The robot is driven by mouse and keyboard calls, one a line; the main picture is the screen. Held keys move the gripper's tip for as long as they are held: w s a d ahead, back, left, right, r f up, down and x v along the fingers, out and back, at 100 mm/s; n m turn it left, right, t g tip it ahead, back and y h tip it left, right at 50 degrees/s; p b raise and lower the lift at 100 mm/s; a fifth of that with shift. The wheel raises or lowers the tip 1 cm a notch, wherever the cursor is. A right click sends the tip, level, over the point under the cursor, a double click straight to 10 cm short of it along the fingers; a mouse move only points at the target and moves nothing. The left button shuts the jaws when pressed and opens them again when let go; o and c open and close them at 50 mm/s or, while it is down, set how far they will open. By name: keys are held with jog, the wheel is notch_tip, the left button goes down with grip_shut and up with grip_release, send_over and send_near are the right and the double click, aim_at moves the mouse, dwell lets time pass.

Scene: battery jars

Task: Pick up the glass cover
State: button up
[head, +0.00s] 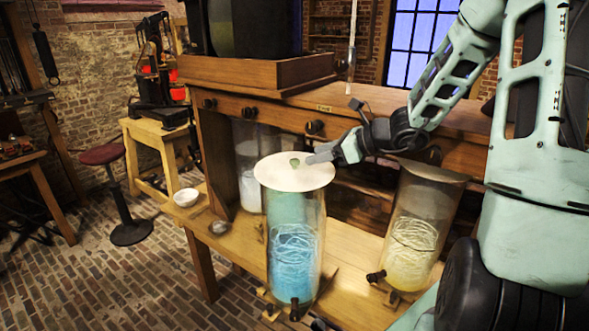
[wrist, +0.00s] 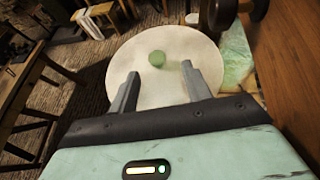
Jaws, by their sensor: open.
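The glass cover (head: 266,172) is a pale round disc lying on top of the tall glass jar with blue liquid (head: 294,255). A small green knob (head: 295,162) stands near its middle. In the wrist view the cover (wrist: 135,88) fills the space beyond my fingers, and the knob (wrist: 157,58) lies just ahead of the fingertips. My gripper (head: 312,157) is over the cover's right side, close to the knob. In the wrist view my gripper (wrist: 160,73) is open, with nothing between its fingers. I cannot tell whether the fingers touch the cover.
A jar with yellowish liquid (head: 412,240) stands to the right under a tilted-looking cover. Another jar (head: 248,180) stands behind on the left. A white bowl (head: 186,197) sits on the bench's left end. The wooden cabinet front (head: 375,142) rises close behind my gripper.

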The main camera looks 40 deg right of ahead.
aim_at(298, 161)
jog(key=x, duration=0.2)
jog(key=p+x, duration=0.1)
jog(key=x, duration=0.1)
jog(key=shift+a, duration=0.35)
jog(key=shift+w+a+f, duration=0.15)
jog(key=shift+w+f, duration=0.15)
jog(key=shift+f, duration=0.05)
grip_shut()
